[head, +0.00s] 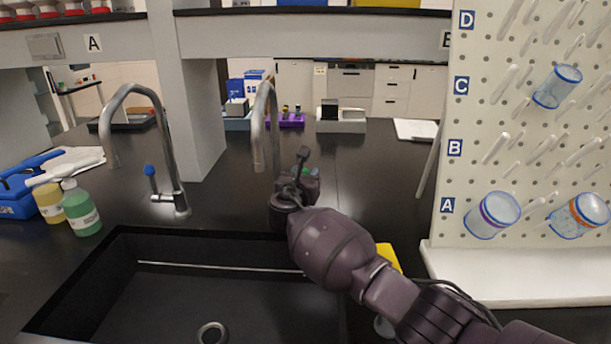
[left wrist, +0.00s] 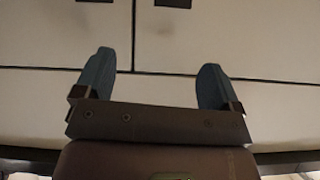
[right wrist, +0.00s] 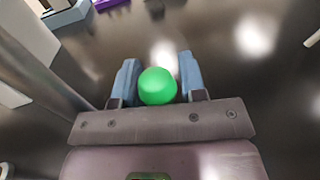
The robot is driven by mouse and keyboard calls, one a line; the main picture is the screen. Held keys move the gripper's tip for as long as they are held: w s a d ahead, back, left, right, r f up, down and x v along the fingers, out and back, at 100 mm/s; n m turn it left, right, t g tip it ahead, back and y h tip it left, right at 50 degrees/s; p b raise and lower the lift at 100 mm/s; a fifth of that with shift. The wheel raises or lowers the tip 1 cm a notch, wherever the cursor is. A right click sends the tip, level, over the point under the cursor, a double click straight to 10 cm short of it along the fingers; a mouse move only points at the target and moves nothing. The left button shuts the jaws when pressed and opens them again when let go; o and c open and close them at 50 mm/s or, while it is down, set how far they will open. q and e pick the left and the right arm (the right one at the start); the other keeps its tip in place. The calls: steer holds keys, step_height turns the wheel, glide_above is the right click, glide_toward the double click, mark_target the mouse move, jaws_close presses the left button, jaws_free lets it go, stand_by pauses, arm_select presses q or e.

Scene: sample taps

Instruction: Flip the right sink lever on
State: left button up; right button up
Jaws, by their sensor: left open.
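The right tap (head: 263,130) is a curved metal spout behind the sink, and its base is hidden by my right arm. Its lever's round green knob (right wrist: 157,86) sits between the blue fingers of my right gripper (right wrist: 158,82), which are drawn in to about its width. In the head view, my right gripper (head: 304,172) is beside this tap, and only a bit of green shows there. My left gripper (left wrist: 153,85) is open and empty in front of pale cabinet fronts (left wrist: 220,40); it is out of the head view.
A second tap (head: 168,150) with a blue-tipped lever (head: 149,170) stands to the left. The black sink (head: 110,265) lies in front. Green (head: 82,212) and yellow bottles stand at its left. A pegboard (head: 510,130) with beakers rises at the right, and a shelf post stands between the taps.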

jaws_close()
steer(key=shift+s+t, duration=0.35)
steer(key=shift+t, duration=0.25)
steer(key=shift+r, duration=0.1)
steer(key=shift+o, duration=1.7)
jaws_free()
arm_select(q)
steer(key=shift+s+f, duration=0.1)
steer(key=shift+f, duration=0.15)
steer(key=shift+s, duration=0.1)
arm_select(e)
steer(key=shift+s, duration=0.15)
arm_select(q)
steer(key=shift+s+a+r+p, duration=0.15)
steer(key=shift+r+p, duration=0.75)
steer(key=shift+p, duration=0.35)
arm_select(e)
steer(key=v, duration=1)
steer(key=shift+s+f, duration=0.2)
steer(key=shift+s, duration=0.1)
